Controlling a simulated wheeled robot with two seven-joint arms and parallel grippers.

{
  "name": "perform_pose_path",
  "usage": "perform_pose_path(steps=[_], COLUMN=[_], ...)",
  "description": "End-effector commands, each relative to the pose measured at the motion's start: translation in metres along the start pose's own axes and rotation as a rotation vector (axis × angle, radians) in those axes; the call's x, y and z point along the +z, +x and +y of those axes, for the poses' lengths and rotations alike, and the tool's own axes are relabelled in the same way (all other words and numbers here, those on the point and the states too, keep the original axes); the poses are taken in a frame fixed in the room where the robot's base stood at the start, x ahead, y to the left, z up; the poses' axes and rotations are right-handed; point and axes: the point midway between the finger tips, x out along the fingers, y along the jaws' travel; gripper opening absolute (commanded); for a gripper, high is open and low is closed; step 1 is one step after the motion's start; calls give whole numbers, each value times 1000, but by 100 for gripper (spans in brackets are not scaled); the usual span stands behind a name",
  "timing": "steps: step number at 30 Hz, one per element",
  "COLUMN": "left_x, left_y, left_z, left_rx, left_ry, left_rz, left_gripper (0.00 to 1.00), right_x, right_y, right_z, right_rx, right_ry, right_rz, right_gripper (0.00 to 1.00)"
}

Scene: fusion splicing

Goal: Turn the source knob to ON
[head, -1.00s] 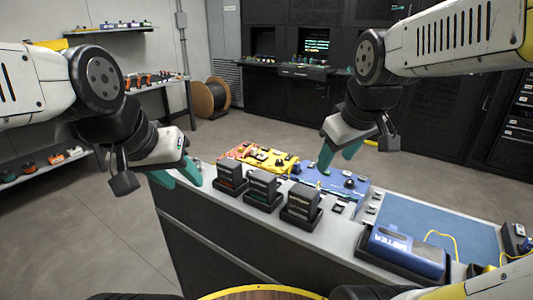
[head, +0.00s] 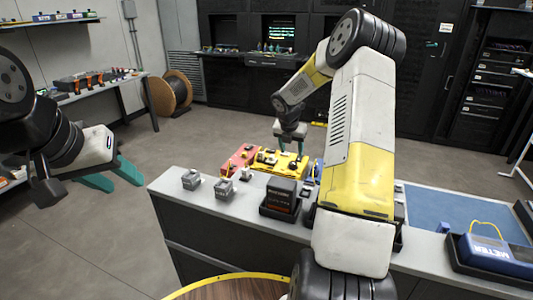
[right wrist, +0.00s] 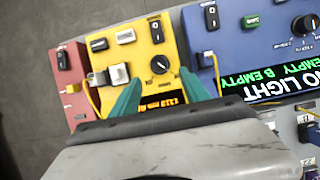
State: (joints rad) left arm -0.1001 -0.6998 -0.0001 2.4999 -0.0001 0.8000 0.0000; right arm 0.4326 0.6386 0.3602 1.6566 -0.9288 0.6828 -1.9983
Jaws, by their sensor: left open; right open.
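A yellow box (right wrist: 142,57) with a black rotary knob (right wrist: 159,64), switches and a small orange display fills the middle of the right wrist view. The same yellow box (head: 287,166) lies on the workbench in the head view. My right gripper (right wrist: 161,82) is open and empty over this box, its two green fingers to either side and just short of the knob in the picture. In the head view my right gripper (head: 290,146) hangs over the box. My left gripper (head: 125,182) is open and empty, left of the bench. I cannot read any ON mark.
A red box (right wrist: 70,79) adjoins on the left, and a blue box (right wrist: 232,62) with a "NO LIGHT" display and its own knob (right wrist: 303,25) on the right. Grey blocks (head: 191,180) and a dark module (head: 280,196) stand in front. A blue meter (head: 492,256) lies right.

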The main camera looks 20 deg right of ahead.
Motion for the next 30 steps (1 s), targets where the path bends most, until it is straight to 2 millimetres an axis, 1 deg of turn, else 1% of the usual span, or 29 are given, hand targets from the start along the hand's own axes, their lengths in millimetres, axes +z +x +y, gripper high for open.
perform_pose_path(steps=[5,12,16,21,27,28,30], left_x=[0,0,0,0,0,0,0], left_y=[0,0,0,0,0,0,0], left_z=[0,0,0,0,0,0,0], left_rx=[0,0,0,0,0,0,0], left_ry=[0,0,0,0,0,0,0], left_rz=[0,0,0,0,0,0,0], left_gripper=[43,43,43,43,43,43,43], right_x=[0,0,0,1,1,1,1], right_y=[20,58,73,81,81,81,81], right_z=[-1,0,0,0,0,0,0], right_rx=[-2,-1,0,-1,-1,0,0], right_ry=[-18,-17,-16,-16,-16,-16,-15], right_rz=[2,3,1,0,0,0,0], right_gripper=[54,54,54,54,54,52,38])
